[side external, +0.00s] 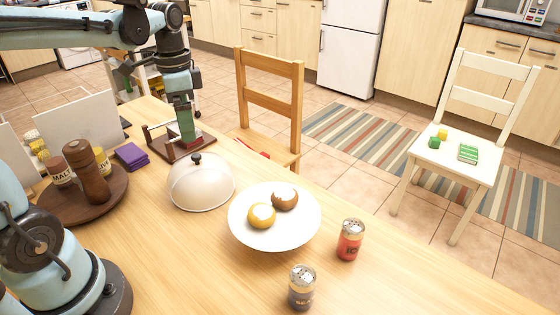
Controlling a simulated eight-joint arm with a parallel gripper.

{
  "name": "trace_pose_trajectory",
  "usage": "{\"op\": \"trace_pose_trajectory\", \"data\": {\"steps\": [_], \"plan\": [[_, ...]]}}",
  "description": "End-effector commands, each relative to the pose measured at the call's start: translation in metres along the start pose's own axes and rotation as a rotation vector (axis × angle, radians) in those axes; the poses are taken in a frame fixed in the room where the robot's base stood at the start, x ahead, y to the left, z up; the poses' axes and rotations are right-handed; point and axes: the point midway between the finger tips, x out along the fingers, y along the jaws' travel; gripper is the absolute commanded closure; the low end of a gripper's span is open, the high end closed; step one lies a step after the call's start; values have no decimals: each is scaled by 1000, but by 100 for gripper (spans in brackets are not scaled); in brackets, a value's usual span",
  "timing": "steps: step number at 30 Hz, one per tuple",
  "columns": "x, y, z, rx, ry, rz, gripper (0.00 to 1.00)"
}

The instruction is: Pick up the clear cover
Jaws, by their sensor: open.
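The clear cover (201,184) is a see-through dome with a dark knob on top. It stands upright on the wooden table, left of a white plate. My gripper (184,112) points down behind the cover, over a small wooden holder, and is apart from the cover. My gripper is open; its fingertips are hard to make out against the green and red things at the holder.
The white plate (253,237) holds two round topped pastries.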

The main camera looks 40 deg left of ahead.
Motion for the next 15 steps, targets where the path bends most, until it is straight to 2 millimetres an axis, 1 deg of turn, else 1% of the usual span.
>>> {"op": "trace_pose_trajectory", "data": {"steps": [1, 6, 9, 15], "plan": [[8, 0, 0, 0, 0, 0, 0], [30, 0, -1, -1, 1, -1, 0], [38, 0, -1, -1, 1, -1, 0], [46, 1, -1, -1, 2, -1, 0]]}}
